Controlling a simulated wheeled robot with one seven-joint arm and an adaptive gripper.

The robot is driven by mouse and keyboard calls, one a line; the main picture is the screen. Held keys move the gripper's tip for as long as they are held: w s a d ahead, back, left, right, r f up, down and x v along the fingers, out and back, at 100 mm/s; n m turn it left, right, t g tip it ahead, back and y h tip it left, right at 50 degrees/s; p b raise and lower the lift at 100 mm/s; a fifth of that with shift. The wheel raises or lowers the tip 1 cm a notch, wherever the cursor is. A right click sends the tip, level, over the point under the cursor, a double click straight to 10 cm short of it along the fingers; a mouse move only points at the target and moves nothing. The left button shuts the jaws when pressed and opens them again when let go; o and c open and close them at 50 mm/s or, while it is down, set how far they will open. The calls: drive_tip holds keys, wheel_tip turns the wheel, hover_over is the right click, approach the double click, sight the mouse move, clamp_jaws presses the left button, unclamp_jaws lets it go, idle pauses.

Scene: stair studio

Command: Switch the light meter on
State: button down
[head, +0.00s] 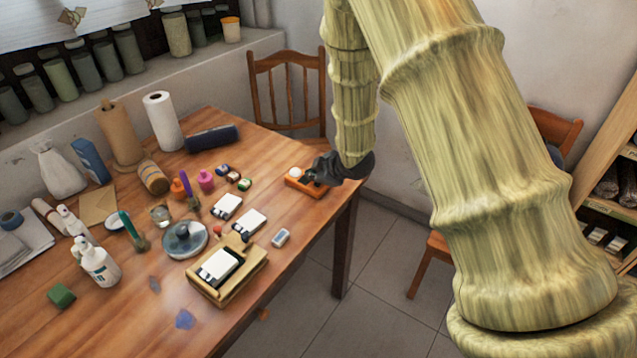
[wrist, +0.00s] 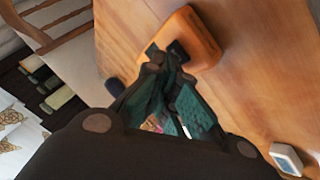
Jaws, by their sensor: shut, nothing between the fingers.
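The light meter, an orange box (head: 293,182) with a white dome, lies near the right edge of the wooden table in the head view. It also shows at the top of the wrist view (wrist: 207,42), where a dark part sits on its face. My gripper (head: 317,175) is shut and empty, and its dark fingers are at the meter's right end. In the wrist view, my teal fingertips (wrist: 158,58) overlap the meter's near edge. I cannot tell whether they touch it. The fingers hide part of the meter, and its switch position is not clear.
A small pale block (head: 281,237) lies near the table's (head: 235,135) front right edge. Several small white-topped items and a yellow tray (head: 228,285) stand nearby. Bottles, paper rolls and jars fill the left and back. A wooden chair (head: 287,90) stands behind the table.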

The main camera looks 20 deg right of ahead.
sight(315, 184)
idle(0.8)
drive_tip(key=shift+r+p, duration=0.5)
wheel_tip(315, 184, up, 6)
drive_tip(key=p, duration=0.4)
drive_tip(key=shift+p, duration=0.3)
